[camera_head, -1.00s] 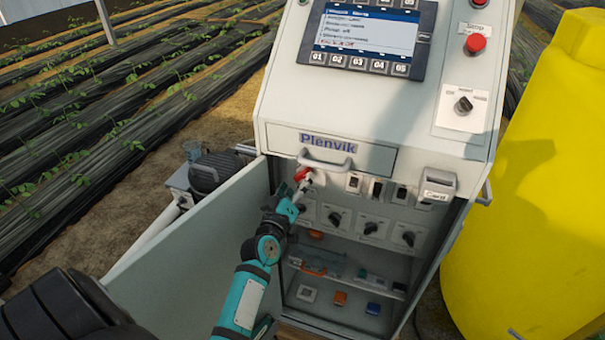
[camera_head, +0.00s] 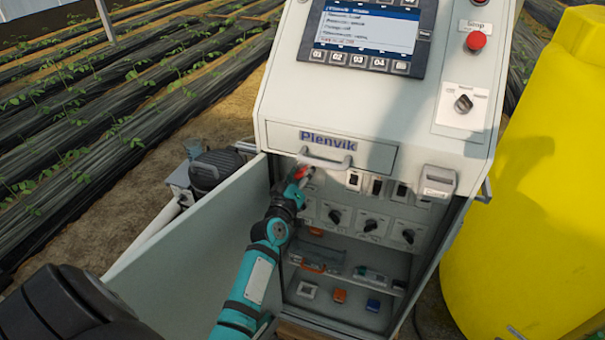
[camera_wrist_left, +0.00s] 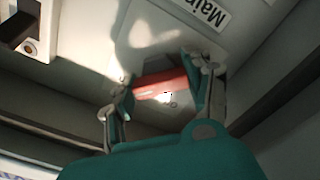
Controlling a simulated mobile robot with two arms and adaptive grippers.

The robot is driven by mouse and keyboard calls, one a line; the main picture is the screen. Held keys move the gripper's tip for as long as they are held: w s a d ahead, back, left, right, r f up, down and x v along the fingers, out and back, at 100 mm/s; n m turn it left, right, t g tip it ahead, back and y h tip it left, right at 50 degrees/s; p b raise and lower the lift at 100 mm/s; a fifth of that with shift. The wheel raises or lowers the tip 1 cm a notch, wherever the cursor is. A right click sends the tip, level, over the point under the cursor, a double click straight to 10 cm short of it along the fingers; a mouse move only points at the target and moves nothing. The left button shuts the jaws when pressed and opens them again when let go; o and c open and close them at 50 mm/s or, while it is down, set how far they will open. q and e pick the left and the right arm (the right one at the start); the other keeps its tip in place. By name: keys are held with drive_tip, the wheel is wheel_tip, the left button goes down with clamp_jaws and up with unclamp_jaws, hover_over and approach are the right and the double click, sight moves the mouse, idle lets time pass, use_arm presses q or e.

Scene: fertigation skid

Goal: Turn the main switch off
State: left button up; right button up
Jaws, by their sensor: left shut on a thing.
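The main switch is a red handle (camera_head: 302,173) at the upper left inside the open cabinet. In the left wrist view the red handle (camera_wrist_left: 160,84) lies between the two fingers, beside a label reading "Main" (camera_wrist_left: 204,12). My left gripper (camera_head: 299,178) reaches in from the left and is shut on the red handle; it also shows in the left wrist view (camera_wrist_left: 158,88), one finger at each end of the handle. The gripper hides part of the switch in the head view. My right gripper is not in view.
The cabinet door (camera_head: 195,235) stands open at the left. Right of the switch are several small switches and black knobs (camera_head: 370,225), with a shelf of small parts below. A drawer handle (camera_head: 325,158) sits just above. A yellow tank (camera_head: 545,190) stands at the right.

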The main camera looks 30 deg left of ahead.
use_arm(q)
drive_tip(key=shift+c, duration=0.9)
drive_tip(key=n, duration=0.4)
drive_tip(key=shift+p, duration=0.35)
drive_tip(key=n, duration=0.4)
drive_tip(key=shift+n, duration=0.4)
drive_tip(key=n, duration=0.4)
drive_tip(key=shift+p, duration=0.4)
drive_tip(key=n, duration=0.5)
drive_tip(key=shift+p, duration=0.3)
